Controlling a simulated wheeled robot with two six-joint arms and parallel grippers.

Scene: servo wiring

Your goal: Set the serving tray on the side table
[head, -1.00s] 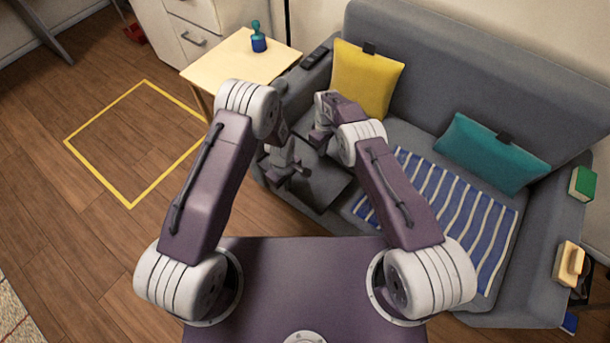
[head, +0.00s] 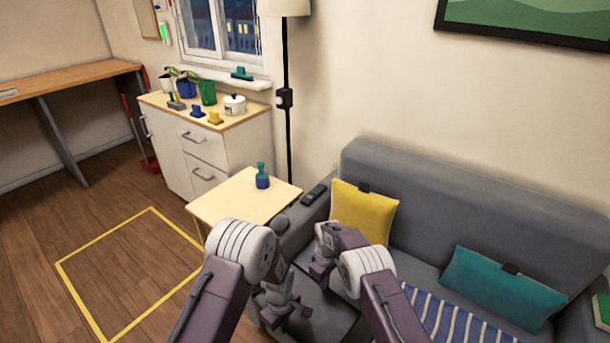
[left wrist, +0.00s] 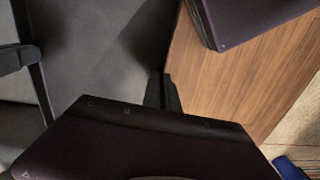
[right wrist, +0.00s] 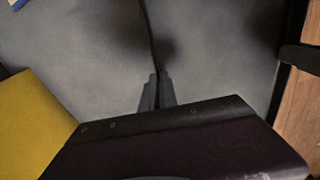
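The side table (head: 230,203) is a light wooden square in the head view, beyond my left gripper. A blue and teal bottle-like thing (head: 262,178) stands on its far right part. I cannot pick out the serving tray for sure. A dark grey flat area (head: 335,318) lies by my grippers, and I cannot tell whether it is a tray or shaded sofa. My left gripper (head: 290,303) and my right gripper (head: 320,270) are close together over the sofa's left end. The fingers of the left (left wrist: 163,90) and the right (right wrist: 156,90) are together, with nothing clearly between them.
The grey sofa (head: 430,180) holds a yellow cushion (head: 363,215), a teal cushion (head: 500,285) and a striped blanket (head: 440,318). A dark remote (head: 314,194) lies on its left arm. A cabinet (head: 205,150) and a lamp pole (head: 288,140) stand behind the table. Floor inside the yellow outline (head: 110,238) is bare.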

